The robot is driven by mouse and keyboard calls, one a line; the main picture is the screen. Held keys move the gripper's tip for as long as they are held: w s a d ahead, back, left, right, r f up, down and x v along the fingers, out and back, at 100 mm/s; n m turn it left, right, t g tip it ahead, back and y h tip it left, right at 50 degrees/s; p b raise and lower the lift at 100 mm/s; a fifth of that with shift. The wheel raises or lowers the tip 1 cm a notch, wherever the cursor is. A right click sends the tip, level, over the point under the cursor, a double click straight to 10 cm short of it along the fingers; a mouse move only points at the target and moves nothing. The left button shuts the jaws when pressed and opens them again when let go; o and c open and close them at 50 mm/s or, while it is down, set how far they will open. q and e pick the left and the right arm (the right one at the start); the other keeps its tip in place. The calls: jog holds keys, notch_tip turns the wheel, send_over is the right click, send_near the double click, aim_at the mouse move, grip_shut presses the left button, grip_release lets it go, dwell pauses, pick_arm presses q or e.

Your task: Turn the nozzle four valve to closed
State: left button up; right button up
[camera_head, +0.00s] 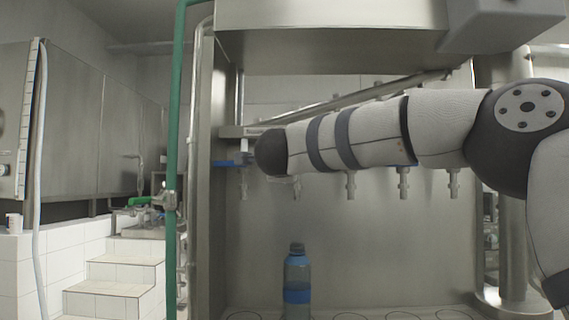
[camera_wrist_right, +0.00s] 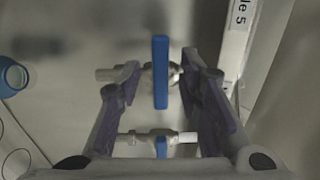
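In the wrist view a blue valve handle (camera_wrist_right: 160,72) lies across a pale pipe, at right angles to it. My right gripper (camera_wrist_right: 161,62) is open, with one finger on each side of this handle; gaps show between them. A second valve with a blue handle (camera_wrist_right: 161,147) is lower in that view, partly hidden. A label (camera_wrist_right: 239,35) ending in "le 5" is at the right; I see no label for nozzle four. In the head view a blue handle (camera_head: 229,163) shows at the leftmost nozzle (camera_head: 243,187), and my wrist hides the right gripper. My left gripper is out of view.
A blue-banded bottle (camera_head: 297,280) stands upright below the nozzles; its blue rim (camera_wrist_right: 14,76) shows in the wrist view. Several nozzles hang in a row, including one in the middle (camera_head: 350,186). A green pipe (camera_head: 174,130) stands left of the machine. Space beside the bottle is clear.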

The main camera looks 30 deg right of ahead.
jog(key=v, duration=1.1)
jog(key=shift+s, duration=0.35)
